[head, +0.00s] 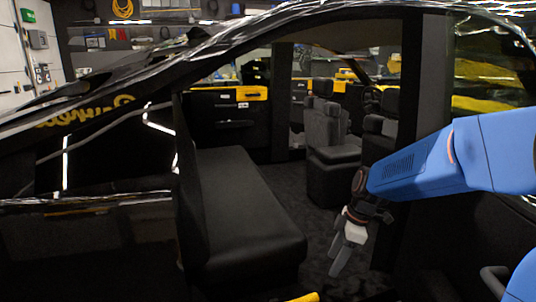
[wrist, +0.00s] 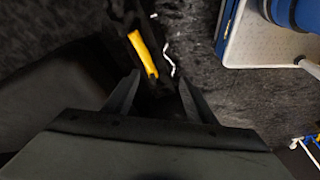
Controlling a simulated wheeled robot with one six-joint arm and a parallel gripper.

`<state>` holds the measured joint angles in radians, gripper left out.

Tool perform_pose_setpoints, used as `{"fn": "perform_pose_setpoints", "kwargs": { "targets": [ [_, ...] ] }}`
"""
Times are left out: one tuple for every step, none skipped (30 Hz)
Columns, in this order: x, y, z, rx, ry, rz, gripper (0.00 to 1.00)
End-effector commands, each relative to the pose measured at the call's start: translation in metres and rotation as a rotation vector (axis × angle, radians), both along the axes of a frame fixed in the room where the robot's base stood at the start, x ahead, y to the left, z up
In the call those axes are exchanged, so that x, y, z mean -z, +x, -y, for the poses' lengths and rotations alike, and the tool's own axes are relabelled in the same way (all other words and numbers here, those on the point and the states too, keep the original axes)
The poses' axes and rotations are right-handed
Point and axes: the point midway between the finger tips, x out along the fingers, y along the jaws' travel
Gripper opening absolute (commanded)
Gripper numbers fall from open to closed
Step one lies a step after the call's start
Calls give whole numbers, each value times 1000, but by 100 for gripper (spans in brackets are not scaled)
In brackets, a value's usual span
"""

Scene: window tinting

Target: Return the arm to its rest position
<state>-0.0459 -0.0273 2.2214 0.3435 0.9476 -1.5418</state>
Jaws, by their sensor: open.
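My gripper (head: 342,255) hangs at the end of my blue arm inside the open car doorway, pointing down in front of the rear bench seat's right side. In the wrist view its two fingers (wrist: 158,82) are apart with nothing between them. The dark car floor lies beyond the fingers. The gripper appears clear of the seat and door pillar, though the exact gaps cannot be told.
A black rear bench seat (head: 240,205) is left of the gripper. Front seats (head: 328,130) and a dark door pillar (head: 408,150) stand behind and beside my arm. A yellow piece (wrist: 143,55) lies near the fingers in the wrist view. Black car bodywork (head: 90,240) fills the left.

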Motion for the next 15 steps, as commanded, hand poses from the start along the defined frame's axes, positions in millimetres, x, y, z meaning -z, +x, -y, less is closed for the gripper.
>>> {"fn": "perform_pose_setpoints", "kwargs": {
  "targets": [
    [-9, -9, 4, 44, -8, 6, 51],
    [-12, -14, 5, 74, -12, 6, 51],
    [-17, -21, 8, 111, -18, 7, 51],
    [-21, -27, 11, 141, -23, 7, 51],
    [-24, -32, 13, 170, -25, 9, 51],
    [-29, -38, 15, 211, -30, 11, 51],
    [-32, -44, 17, 240, -34, 11, 51],
    [-35, -49, 19, 269, -37, 13, 51],
    [-39, -56, 22, 307, -40, 15, 51],
    [-42, -61, 24, 337, -42, 17, 51],
    [-45, -66, 26, 367, -45, 19, 51],
    [-48, -73, 29, 407, -47, 22, 51],
    [-51, -79, 31, 437, -49, 24, 51],
    [-53, -84, 33, 467, -49, 27, 51],
    [-56, -91, 36, 506, -51, 31, 51]
  ]
}}
